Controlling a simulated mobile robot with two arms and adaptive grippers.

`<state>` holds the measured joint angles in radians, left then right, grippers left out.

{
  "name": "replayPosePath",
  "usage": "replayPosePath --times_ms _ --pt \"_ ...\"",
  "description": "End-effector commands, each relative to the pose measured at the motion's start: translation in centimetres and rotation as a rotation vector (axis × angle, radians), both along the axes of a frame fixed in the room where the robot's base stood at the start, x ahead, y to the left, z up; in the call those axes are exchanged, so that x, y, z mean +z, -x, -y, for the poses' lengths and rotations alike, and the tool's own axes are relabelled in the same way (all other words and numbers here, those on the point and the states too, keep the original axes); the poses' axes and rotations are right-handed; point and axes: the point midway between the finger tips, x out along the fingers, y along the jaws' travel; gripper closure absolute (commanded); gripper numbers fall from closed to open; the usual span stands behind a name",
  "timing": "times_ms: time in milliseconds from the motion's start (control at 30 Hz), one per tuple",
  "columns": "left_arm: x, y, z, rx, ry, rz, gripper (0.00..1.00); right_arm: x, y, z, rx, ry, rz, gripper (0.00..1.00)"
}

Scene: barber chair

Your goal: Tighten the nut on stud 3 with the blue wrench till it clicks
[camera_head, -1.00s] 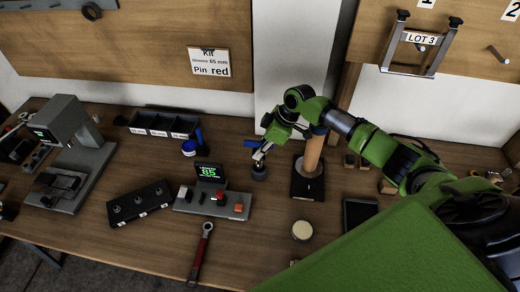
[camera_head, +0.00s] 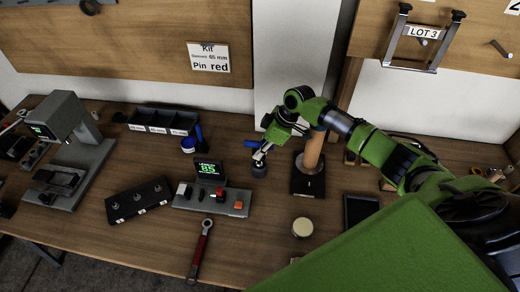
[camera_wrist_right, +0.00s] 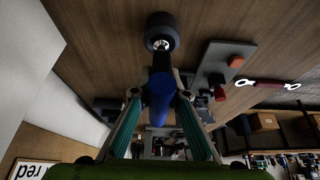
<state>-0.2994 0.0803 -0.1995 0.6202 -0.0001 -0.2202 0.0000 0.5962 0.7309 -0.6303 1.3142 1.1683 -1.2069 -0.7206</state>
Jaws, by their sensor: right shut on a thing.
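My right gripper (camera_head: 262,152) is over the middle of the bench. It is shut on a blue-handled tool (camera_head: 251,143). In the right wrist view the blue grip (camera_wrist_right: 158,98) lies between the fingers, and a dark neck runs from it towards a dark round piece (camera_wrist_right: 161,32) with a bright ring. In the head view that dark piece (camera_head: 259,170) is at or just above the bench top; I cannot tell if they touch. I cannot tell whether the tool is a wrench. A black block (camera_head: 140,200) with three studs stands to the left; its labels are too small to read.
A grey control box (camera_head: 212,198) with a green display reading 85 stands left of my gripper. A red-handled wrench (camera_head: 202,248) lies in front. A wooden post (camera_head: 313,150) on a dark base is close on the right. A blue cup (camera_head: 188,145) and black bins (camera_head: 163,121) stand behind.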

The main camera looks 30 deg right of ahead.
Motion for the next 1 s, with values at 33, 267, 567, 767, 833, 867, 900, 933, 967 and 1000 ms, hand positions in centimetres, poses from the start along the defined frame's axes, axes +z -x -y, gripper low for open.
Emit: replayPosePath --times_ms 33,267,567,767,833,867,900,933,967,1000 --pt "-0.1 0.0 0.0 0.0 0.0 0.0 0.69 -0.1 -0.1 0.0 0.0 -0.001 0.002 1.0" --pt "-0.4 0.0 0.0 0.0 0.0 0.0 0.69 -0.5 -0.1 0.0 0.0 -0.001 0.002 1.0" --pt "-0.7 0.0 0.0 0.0 0.0 0.0 0.69 -1.1 -0.1 0.0 0.0 -0.001 0.002 1.0" --pt "-0.7 0.0 0.0 0.0 0.001 0.0 0.69 -1.1 -0.1 0.0 0.0 -0.001 0.002 1.0" --pt "-0.7 0.0 0.0 0.0 0.001 0.0 0.69 -1.1 -0.1 0.0 0.0 -0.002 0.003 1.0" --pt "-0.7 0.0 0.0 0.0 0.001 0.0 0.69 -1.1 -0.1 0.0 0.0 -0.002 0.003 1.0" --pt "-0.7 0.0 0.0 0.0 0.001 0.0 0.69 -1.1 -0.1 0.0 0.0 -0.002 0.003 0.75" --pt "-0.7 0.0 0.1 0.0 0.001 0.0 0.69 -1.1 -0.1 0.0 0.0 -0.002 0.003 0.67" --pt "-0.7 0.0 0.0 0.0 0.001 0.0 0.69 -1.1 -0.1 0.0 0.0 -0.001 0.002 0.66" --pt "-0.7 0.0 0.0 0.0 0.001 0.0 0.69 -1.1 -0.1 0.0 0.0 -0.001 0.002 0.66"
